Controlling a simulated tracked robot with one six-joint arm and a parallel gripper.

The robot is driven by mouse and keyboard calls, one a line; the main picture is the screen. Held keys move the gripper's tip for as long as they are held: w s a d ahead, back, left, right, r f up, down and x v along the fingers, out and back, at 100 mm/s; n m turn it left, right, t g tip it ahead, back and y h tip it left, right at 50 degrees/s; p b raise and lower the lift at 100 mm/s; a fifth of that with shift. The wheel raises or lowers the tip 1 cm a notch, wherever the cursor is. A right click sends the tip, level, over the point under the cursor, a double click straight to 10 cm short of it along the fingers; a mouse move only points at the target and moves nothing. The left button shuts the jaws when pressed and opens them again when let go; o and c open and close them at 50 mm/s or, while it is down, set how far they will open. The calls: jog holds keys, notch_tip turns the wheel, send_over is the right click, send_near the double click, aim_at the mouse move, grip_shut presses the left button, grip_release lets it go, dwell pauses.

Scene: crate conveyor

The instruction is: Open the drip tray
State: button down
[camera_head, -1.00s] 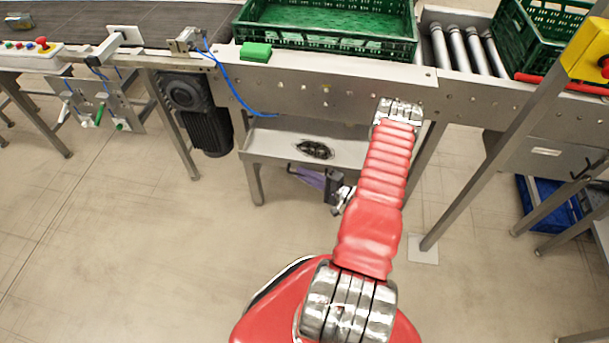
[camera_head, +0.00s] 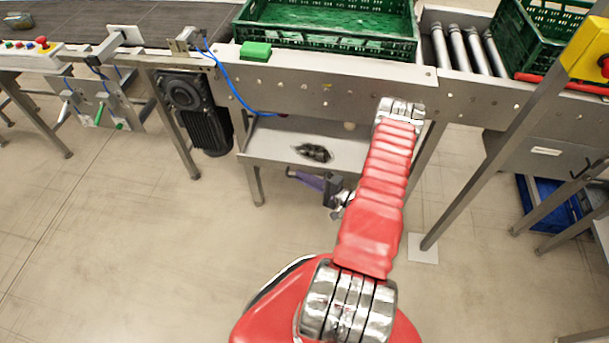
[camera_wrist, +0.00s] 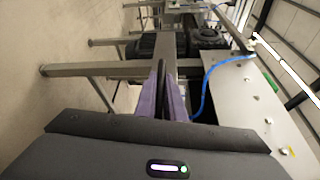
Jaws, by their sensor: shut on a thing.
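The drip tray (camera_head: 273,142) is a shallow grey metal tray hung under the conveyor frame. A dark puddle (camera_head: 314,153) lies in it. My gripper (camera_head: 294,174) has purple fingers and sits just under the tray's front edge. In the wrist view its fingers (camera_wrist: 166,90) are closed around a thin dark part at the tray's front; I cannot tell the exact shape of the part held. The tray shows partly open toward me. My red arm hides its right end.
A green crate (camera_head: 335,42) stands on the conveyor above, with a small green block (camera_head: 255,50) beside it. A blue cable (camera_head: 224,75) hangs down to the tray. A black motor (camera_head: 207,130) is to the left. The floor in front is clear.

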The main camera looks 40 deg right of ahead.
jog(key=s+a, duration=0.8)
jog(key=a, duration=0.2)
jog(key=shift+s+a+f, duration=0.15)
jog(key=shift+a+f, duration=0.05)
jog(key=shift+a, duration=0.1)
jog(key=c, duration=1.8)
grip_release()
jog(key=shift+r, duration=0.1)
jog(key=shift+c, duration=0.2)
jog(key=shift+s+d, duration=0.1)
jog(key=v, duration=1.3)
jog(key=shift+s, duration=0.25)
jog(key=shift+r, duration=0.1)
